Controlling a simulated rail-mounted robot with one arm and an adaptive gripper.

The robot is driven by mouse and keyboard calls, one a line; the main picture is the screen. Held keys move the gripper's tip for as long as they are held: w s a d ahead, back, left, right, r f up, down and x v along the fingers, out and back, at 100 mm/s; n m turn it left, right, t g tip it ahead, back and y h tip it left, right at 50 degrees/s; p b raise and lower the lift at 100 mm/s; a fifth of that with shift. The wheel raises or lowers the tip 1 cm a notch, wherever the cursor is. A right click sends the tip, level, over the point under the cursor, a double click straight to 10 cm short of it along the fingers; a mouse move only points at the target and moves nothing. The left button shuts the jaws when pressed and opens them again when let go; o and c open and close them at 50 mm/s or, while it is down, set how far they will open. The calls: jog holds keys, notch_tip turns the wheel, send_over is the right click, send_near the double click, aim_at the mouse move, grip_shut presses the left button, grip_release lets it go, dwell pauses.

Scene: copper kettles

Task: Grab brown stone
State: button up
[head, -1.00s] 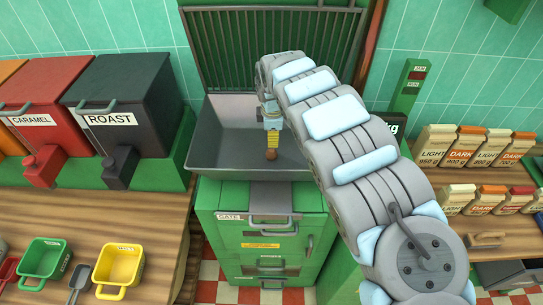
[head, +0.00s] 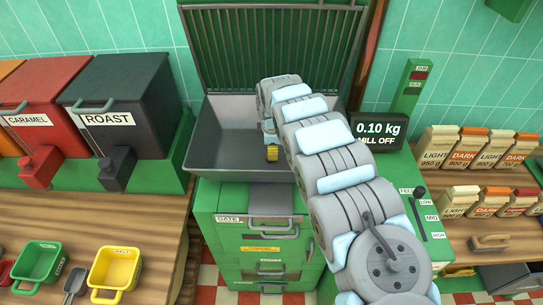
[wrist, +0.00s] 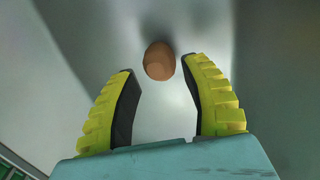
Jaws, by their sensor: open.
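The brown stone (wrist: 159,62) is a small, rounded, orange-brown lump lying on the grey metal of the hopper tray. In the wrist view it lies just beyond my fingertips, near the middle of the gap between them. My gripper (wrist: 162,75) is open, with its yellow, black-lined fingers apart and nothing between them. In the head view my gripper (head: 272,154) points down inside the grey tray (head: 218,130). The stone is hidden from the head view now.
The tray has raised sloping walls and a green grate (head: 270,50) behind it. A scale display (head: 379,133) reading 0.10 kg stands to its right. The black ROAST bin (head: 125,110) stands to the left, and a yellow scoop bin (head: 117,270) is on the left counter.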

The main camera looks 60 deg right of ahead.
jog(key=shift+w+d+f, duration=0.1)
jog(key=shift+w+f, duration=0.1)
jog(key=shift+f, duration=0.75)
jog(key=shift+w+d+f, duration=0.1)
jog(key=shift+w+f, duration=0.1)
jog(key=shift+f, duration=0.7)
jog(key=shift+d+f, duration=0.1)
jog(key=shift+f, duration=0.5)
grip_shut()
